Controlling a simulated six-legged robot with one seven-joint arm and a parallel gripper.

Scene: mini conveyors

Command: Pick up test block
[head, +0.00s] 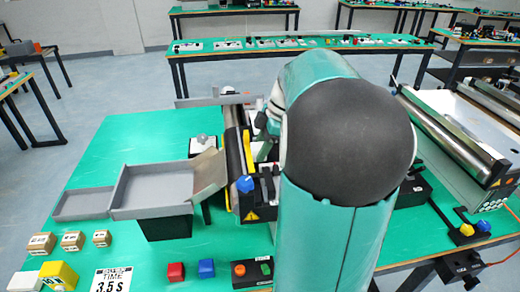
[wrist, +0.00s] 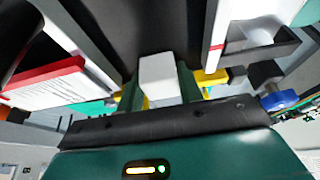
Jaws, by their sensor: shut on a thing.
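In the wrist view, a pale grey-white block (wrist: 158,76) sits between the two green fingers of my gripper (wrist: 158,88). My gripper is shut on it. Its face is plain, so I take it for the test block. A dark belt-like surface lies behind it. In the head view, my large arm link covers my gripper and the held block, so neither shows clearly there.
In the head view, a mini conveyor (head: 234,155) stands beside my arm, with a grey tray (head: 150,212) to its left. The green table's back left is clear.

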